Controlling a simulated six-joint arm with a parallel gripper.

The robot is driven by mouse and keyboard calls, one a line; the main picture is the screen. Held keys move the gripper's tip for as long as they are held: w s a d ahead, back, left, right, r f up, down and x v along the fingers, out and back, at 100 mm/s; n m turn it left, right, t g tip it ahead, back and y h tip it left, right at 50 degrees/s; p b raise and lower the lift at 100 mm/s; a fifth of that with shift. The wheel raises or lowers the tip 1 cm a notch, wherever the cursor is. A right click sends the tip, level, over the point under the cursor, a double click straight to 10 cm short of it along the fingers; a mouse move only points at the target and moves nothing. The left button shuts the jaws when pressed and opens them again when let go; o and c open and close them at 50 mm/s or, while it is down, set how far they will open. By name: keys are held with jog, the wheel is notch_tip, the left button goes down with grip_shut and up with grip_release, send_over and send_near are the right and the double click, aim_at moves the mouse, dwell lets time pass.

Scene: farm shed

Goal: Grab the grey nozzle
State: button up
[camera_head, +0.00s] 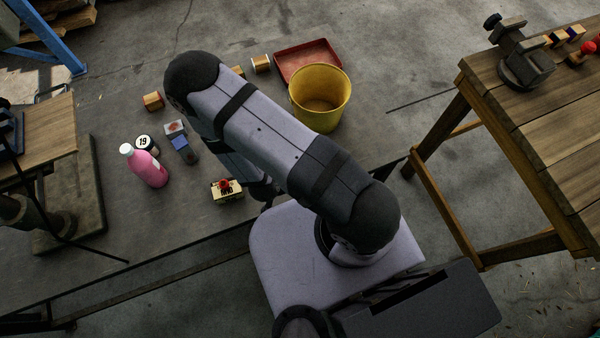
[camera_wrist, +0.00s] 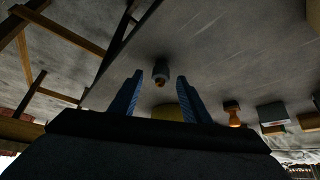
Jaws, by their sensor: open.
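In the wrist view a small dark grey piece with an orange-brown end (camera_wrist: 161,72) stands out against the grey surface; it looks like the grey nozzle, but it is small and dim. It lies beyond my gripper (camera_wrist: 163,92), roughly in line with the gap between the two blue fingers. The fingers are apart with nothing held between them. In the head view my arm hides the gripper, and I cannot make out the nozzle there.
A yellow bucket (camera_head: 320,98) and red tray (camera_head: 307,62) stand beyond my arm. A pink bottle (camera_head: 148,168), a black-and-white "19" can (camera_head: 146,144), a blue-and-grey object (camera_head: 185,149) and a cream box (camera_head: 227,191) stand left. A wooden bench (camera_head: 545,110) stands right.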

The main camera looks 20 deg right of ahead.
jog(key=shift+x, duration=0.8)
jog(key=shift+c, duration=0.3)
grip_shut()
jog(key=shift+r, duration=0.25)
jog(key=shift+r, duration=4.8)
